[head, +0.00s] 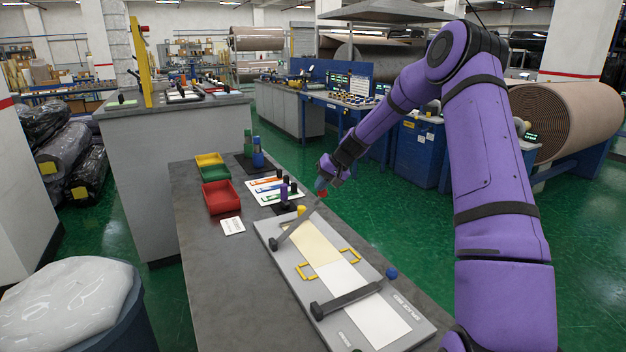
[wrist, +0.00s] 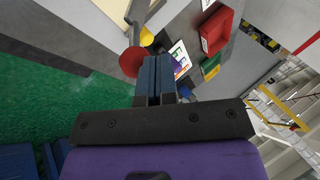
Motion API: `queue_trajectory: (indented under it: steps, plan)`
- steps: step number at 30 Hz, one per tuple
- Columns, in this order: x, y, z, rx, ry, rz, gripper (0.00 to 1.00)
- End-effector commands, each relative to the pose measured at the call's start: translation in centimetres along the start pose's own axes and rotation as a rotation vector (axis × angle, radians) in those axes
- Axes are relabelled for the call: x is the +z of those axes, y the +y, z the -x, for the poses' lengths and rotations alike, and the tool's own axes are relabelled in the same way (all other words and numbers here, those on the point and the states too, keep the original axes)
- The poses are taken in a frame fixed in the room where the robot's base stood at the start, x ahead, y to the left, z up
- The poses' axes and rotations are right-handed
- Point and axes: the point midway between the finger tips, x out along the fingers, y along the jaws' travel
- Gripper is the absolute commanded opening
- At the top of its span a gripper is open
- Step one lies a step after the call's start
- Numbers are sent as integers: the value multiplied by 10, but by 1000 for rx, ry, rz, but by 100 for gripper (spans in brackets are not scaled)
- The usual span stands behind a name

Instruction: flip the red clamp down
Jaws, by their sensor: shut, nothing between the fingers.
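The red clamp is a dark bar (head: 294,230) hinged at the left edge of the pale board (head: 262,225). It slants up to the right, its free end raised above the board. Its red knob (head: 322,194) is at that raised end, partly hidden by my gripper in the head view. In the wrist view the round red knob (wrist: 132,62) lies just left of my fingertips, and the bar (wrist: 138,12) runs up behind. My gripper (wrist: 153,66) is shut and empty, close beside the knob; I cannot tell whether they touch.
A second clamp bar (head: 346,299), with a blue knob (head: 391,272), lies low across the near end of the board. Yellow handles (head: 350,255) stand on the board. Red (head: 219,197) and yellow (head: 209,160) bins sit farther back on the grey table (head: 210,262).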

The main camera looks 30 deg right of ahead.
Motion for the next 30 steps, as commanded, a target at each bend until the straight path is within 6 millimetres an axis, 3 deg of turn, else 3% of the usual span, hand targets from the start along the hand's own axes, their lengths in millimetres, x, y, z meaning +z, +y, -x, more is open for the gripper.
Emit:
queue_trajectory:
  steps: [15,24,30]
  plan:
    - [-5,93,-40,-352,-84,-158,0]
    - [-2,127,-66,-507,-122,-223,0]
    - [0,138,-77,-567,-136,-248,0]
